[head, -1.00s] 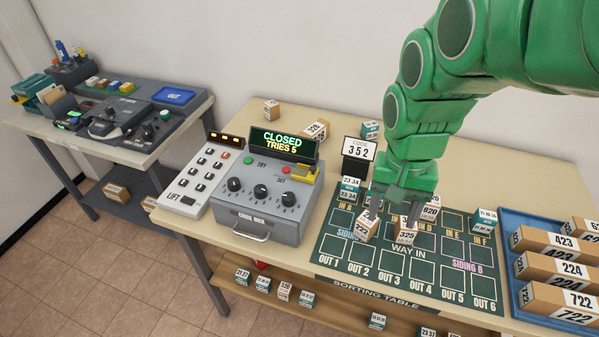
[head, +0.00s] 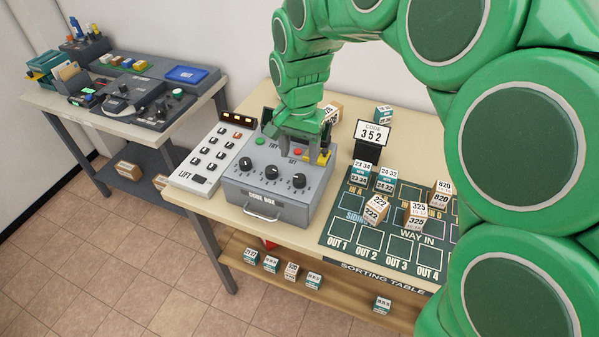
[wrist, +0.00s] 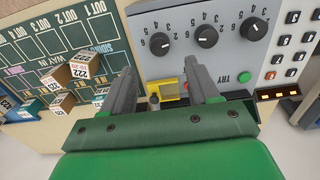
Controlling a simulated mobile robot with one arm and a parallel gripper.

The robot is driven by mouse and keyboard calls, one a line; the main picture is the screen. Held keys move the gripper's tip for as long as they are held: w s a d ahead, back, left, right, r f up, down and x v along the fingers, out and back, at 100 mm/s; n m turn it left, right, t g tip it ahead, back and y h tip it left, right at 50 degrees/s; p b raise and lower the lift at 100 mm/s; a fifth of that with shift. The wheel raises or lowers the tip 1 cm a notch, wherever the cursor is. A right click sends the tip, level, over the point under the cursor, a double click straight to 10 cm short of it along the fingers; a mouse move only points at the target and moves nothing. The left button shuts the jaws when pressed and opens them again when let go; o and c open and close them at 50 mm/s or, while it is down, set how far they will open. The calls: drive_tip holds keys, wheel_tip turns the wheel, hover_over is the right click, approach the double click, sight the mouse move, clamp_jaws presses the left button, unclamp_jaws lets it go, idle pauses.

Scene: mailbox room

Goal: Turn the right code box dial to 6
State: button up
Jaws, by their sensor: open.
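The grey code box (head: 265,205) stands on the table with three black dials in a row. Its right dial (head: 299,180) is at the right end; in the wrist view, turned around, it is the leftmost dial (wrist: 160,44). The digit it points to is too small to tell. My gripper (head: 298,140) is over the rear of the box, behind the dials, open and empty. In the wrist view its two fingers (wrist: 164,78) are apart, with the yellow part (wrist: 168,92) between them and the right dial just beyond. My arm hides the box's display.
A keypad (head: 212,155) stands left of the code box. A card reading 352 (head: 374,134) stands to its right, behind the green sorting board (head: 355,225) with several small blocks. A side table (head: 60,110) with devices is at the far left.

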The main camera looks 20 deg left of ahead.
sight(300, 177)
drive_tip(key=shift+f, duration=3.9)
drive_tip(key=c, duration=1)
drive_tip(key=shift+c, duration=0.2)
